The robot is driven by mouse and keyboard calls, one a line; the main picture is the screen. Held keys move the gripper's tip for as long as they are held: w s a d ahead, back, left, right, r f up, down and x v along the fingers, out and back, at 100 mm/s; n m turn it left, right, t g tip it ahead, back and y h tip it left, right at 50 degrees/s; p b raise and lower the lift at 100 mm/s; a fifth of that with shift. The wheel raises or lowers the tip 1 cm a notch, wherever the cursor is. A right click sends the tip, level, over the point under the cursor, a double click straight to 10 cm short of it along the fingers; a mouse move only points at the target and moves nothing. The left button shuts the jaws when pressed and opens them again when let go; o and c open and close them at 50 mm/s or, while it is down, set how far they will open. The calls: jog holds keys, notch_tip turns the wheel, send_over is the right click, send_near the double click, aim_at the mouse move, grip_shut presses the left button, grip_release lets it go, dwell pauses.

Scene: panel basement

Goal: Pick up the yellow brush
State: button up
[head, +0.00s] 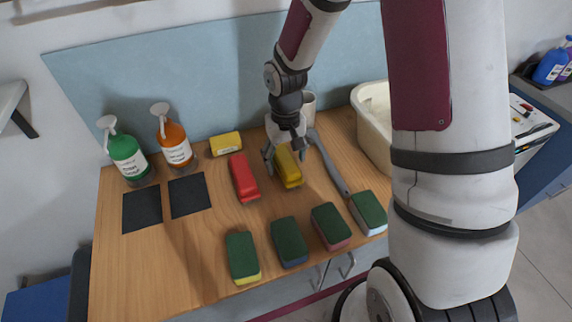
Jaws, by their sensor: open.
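The yellow brush (289,171) lies on the wooden counter, right of the red brush (243,177). My gripper (286,160) points down over the far part of the yellow brush. Its fingers are open, one to each side of the brush. It partly hides the brush's far end. I cannot tell whether the fingers touch it.
Several green-topped sponges (290,241) line the front of the counter (175,260). A long grey-blue tool (328,163) lies close right of the yellow brush. Behind are a yellow block (225,143), a green bottle (127,155), an orange bottle (174,146) and a cream basin (372,125).

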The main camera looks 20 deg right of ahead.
aim_at(286, 158)
jog(key=shift+f, duration=0.35)
jog(key=shift+c, duration=0.6)
jog(key=c, duration=1.2)
jog(key=shift+r, duration=0.1)
notch_tip(286, 158, up, 10)
jog(key=shift+f, duration=0.1)
